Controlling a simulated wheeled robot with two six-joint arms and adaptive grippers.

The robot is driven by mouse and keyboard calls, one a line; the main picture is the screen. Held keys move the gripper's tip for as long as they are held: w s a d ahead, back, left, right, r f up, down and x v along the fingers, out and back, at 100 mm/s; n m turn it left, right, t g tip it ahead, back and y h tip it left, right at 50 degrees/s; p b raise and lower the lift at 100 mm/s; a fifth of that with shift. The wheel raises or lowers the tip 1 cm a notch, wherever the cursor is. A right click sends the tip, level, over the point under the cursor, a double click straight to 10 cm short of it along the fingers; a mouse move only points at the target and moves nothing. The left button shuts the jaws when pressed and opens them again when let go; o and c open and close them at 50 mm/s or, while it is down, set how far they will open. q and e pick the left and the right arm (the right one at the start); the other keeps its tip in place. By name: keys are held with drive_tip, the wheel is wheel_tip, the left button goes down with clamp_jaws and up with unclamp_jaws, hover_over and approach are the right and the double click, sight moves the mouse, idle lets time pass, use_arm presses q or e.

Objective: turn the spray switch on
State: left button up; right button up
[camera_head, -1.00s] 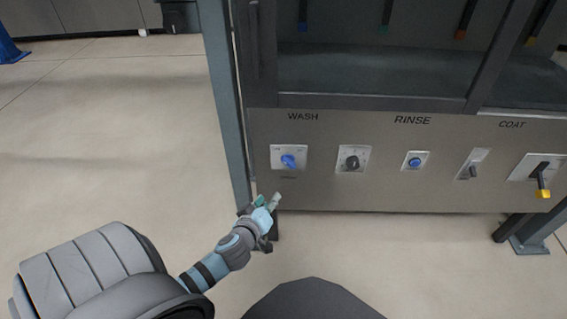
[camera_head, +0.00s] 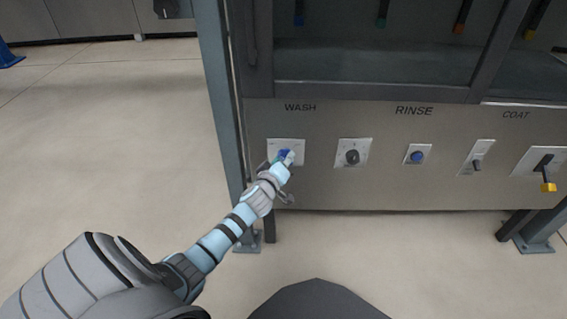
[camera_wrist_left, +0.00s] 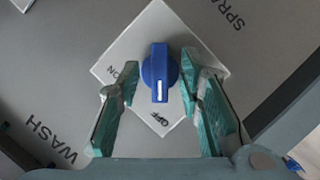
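The spray switch is a blue knob (camera_head: 284,155) on a white plate (camera_head: 299,146) under the WASH label. In the left wrist view the blue knob (camera_wrist_left: 159,78) has a white mark at the end by the OFF lettering. The ON lettering is on the left of the plate (camera_wrist_left: 155,22), and SPRAY is printed on the panel nearby. My left gripper (camera_head: 287,160) is at the knob. In the wrist view its two green fingers (camera_wrist_left: 160,76) stand open on either side of it. The right finger is very close; I cannot tell if it touches. My right gripper is out of view.
On the same panel, to the right, are a dark dial (camera_head: 352,157), a blue button (camera_head: 417,157), a small toggle lever (camera_head: 477,165) and a yellow-tipped lever (camera_head: 547,186). A grey post (camera_head: 219,100) stands left of the panel. Open floor lies left.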

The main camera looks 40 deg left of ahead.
use_arm(q)
drive_tip(key=shift+c, duration=0.4)
clamp_jaws()
